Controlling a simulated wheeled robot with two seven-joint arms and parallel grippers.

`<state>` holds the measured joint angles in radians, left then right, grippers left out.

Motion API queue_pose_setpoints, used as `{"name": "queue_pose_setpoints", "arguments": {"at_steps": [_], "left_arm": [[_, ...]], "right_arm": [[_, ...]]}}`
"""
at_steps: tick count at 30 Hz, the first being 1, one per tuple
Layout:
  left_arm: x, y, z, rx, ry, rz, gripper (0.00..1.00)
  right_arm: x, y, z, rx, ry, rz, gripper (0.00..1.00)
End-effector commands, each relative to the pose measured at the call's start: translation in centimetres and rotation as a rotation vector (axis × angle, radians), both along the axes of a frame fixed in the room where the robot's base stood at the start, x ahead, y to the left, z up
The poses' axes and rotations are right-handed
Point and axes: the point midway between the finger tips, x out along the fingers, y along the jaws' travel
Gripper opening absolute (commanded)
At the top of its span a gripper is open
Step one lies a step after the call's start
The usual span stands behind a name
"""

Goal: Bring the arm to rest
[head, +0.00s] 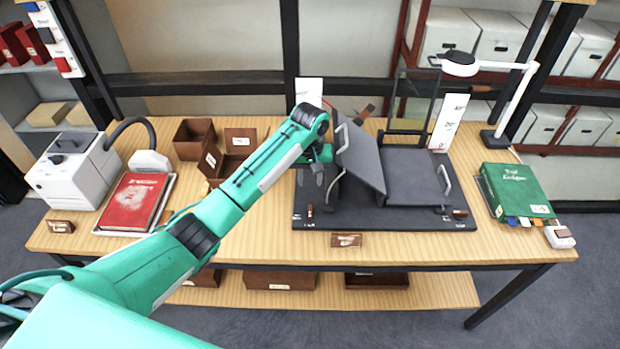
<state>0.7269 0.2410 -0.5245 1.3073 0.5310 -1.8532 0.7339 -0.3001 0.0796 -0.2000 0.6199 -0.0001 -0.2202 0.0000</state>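My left arm reaches from the lower left across the table (420,248). Its gripper (318,176) points down at the left edge of a dark grey stand with a tilted panel (362,157) and a metal handle. The fingers are small and partly hidden by the wrist, so I cannot tell whether they are open or shut, or whether they touch the stand. I see nothing clearly held. My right gripper is not in view.
A red book (133,200) lies on a tray beside a white machine (72,170) with a hose. Small brown boxes (194,138) stand behind my arm. A green box (516,188) and a white lamp (513,100) are at the right. The table's front right is mostly clear.

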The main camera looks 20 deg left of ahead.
Motion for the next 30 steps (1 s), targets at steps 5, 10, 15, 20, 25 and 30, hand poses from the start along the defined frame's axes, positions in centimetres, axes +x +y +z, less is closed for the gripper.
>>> {"name": "queue_pose_setpoints", "arguments": {"at_steps": [5,10,15,20,25,30], "left_arm": [[0.0,0.0,0.2,0.0,0.0,0.0,0.35],[0.0,0.0,0.2,0.0,0.0,0.0,0.35],[0.0,0.0,0.2,0.0,0.0,0.0,0.35],[-1.2,-0.5,-1.1,-0.01,-0.003,-0.029,0.35],[-5.3,-1.9,-4.3,-0.042,-0.03,-0.116,0.35],[-10.5,-2.9,-7.1,-0.076,-0.073,-0.207,0.35]], "right_arm": [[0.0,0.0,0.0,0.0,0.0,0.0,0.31],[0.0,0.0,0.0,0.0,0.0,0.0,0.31],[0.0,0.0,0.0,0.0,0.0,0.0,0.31],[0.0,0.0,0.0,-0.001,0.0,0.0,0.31],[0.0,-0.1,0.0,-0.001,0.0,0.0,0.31],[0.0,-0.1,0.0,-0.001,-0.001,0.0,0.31]]}}
